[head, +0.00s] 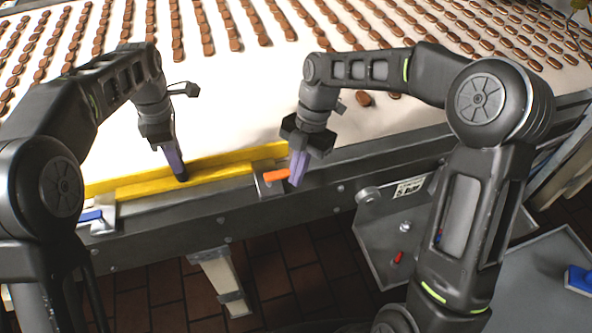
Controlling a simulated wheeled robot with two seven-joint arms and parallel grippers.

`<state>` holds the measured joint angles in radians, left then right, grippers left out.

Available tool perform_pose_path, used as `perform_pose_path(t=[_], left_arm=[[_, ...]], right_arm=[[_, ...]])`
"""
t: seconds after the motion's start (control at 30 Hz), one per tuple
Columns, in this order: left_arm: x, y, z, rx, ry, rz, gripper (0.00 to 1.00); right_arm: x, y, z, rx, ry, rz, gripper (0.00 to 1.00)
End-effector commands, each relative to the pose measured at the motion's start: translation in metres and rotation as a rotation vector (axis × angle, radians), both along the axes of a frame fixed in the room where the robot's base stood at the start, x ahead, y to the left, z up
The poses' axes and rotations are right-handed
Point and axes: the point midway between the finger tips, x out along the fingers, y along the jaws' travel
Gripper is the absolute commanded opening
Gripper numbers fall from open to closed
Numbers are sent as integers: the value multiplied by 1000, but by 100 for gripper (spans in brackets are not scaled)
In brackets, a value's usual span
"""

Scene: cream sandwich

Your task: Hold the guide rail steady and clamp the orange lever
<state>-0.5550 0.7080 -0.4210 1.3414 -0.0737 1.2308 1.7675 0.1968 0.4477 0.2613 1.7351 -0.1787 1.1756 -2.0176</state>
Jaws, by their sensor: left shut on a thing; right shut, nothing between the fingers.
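The yellow guide rail (219,172) lies along the near edge of the white conveyor. My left gripper (181,178) is pointed down and shut on the rail near its middle. The orange lever (275,176) sticks out sideways from a metal clamp bracket (259,186) at the rail's right end. My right gripper (296,182) is shut with nothing between its fingers, pointed down at the lever's right end. Its fingers overlap the lever's tip in this view; I cannot tell whether they touch it.
The white conveyor belt (240,95) carries rows of brown cream sandwiches, with one loose sandwich (363,98) near my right wrist. A blue lever (90,216) sits on another bracket at the left. A grey frame (330,195) runs below the belt. A metal tray (535,290) stands at lower right.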

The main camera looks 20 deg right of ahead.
Motion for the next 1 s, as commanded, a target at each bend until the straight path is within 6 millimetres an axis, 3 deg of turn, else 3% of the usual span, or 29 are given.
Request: perform_pose_path(t=[0.23, 0.57, 0.8, 1.0], left_arm=[[-2, 0, 0, 1, 6, -3, 0], [-1, 0, -1, 1, 4, -2, 0], [-1, 0, -1, 1, 3, -1, 0], [0, 0, -1, 1, 2, -1, 0]], right_arm=[[-36, 2, 2, 0, 0, 1, 0], [-6, 1, 75, 3, -1, 3, 0], [0, 0, 93, 1, 2, 4, 0], [1, 0, 94, 2, 3, 3, 0]])
